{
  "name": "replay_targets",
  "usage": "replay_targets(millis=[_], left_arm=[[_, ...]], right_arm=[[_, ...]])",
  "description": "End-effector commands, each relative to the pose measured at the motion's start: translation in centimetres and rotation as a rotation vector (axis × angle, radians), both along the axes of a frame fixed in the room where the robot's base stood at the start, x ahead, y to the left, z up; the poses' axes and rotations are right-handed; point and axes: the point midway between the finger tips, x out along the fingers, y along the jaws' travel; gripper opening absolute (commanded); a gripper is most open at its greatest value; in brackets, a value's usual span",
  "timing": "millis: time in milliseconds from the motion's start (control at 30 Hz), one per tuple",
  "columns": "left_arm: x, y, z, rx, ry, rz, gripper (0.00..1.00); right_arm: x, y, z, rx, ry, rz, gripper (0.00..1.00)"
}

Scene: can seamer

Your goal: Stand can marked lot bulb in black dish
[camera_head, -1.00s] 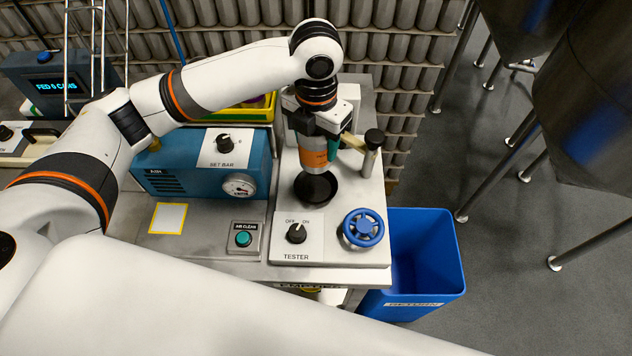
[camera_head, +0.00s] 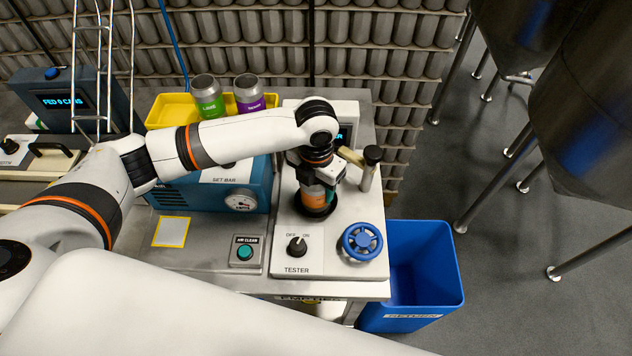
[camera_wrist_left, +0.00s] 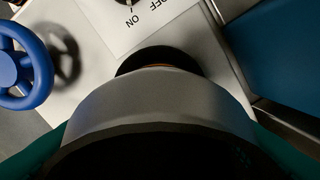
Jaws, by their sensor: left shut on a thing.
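My left gripper (camera_head: 320,178) points down over the tester and is shut on a can with an orange band (camera_head: 314,198). The can is upright, with its lower end at the black dish (camera_head: 318,212). I cannot tell whether it touches the dish floor. The can's label text is hidden by the gripper. In the left wrist view the grey can (camera_wrist_left: 160,105) fills the lower middle, and the dark dish rim (camera_wrist_left: 158,56) shows just beyond it. My right gripper is not in view.
A blue handwheel (camera_head: 362,242), a knob (camera_head: 297,245) and a post with a black cap (camera_head: 371,168) stand close around the dish. Green-banded (camera_head: 208,98) and purple-banded (camera_head: 249,93) cans stand in a yellow tray (camera_head: 166,109). A blue bin (camera_head: 425,270) is at right.

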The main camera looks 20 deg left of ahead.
Motion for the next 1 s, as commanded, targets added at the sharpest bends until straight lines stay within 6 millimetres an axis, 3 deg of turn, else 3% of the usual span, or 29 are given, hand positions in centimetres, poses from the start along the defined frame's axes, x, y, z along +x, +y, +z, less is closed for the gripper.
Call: replay_targets(millis=[67, 100, 200, 600, 1000], left_arm=[[0.0, 0.0, -0.3, 0.000, 0.001, 0.000, 0.37], [0.0, 0.0, -0.2, 0.000, 0.000, 0.000, 0.65], [0.0, 0.0, -0.2, 0.000, 0.000, 0.000, 0.80], [0.1, 0.0, 0.7, -0.001, -0.003, -0.001, 0.80], [0.1, 0.0, 8.6, -0.002, -0.005, 0.000, 0.80]], right_arm=[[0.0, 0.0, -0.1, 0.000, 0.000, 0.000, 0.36], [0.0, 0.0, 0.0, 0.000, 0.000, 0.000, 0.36], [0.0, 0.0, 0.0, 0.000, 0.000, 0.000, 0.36], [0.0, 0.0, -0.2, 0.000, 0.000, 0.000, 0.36], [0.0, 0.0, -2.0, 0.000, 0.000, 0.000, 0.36]])
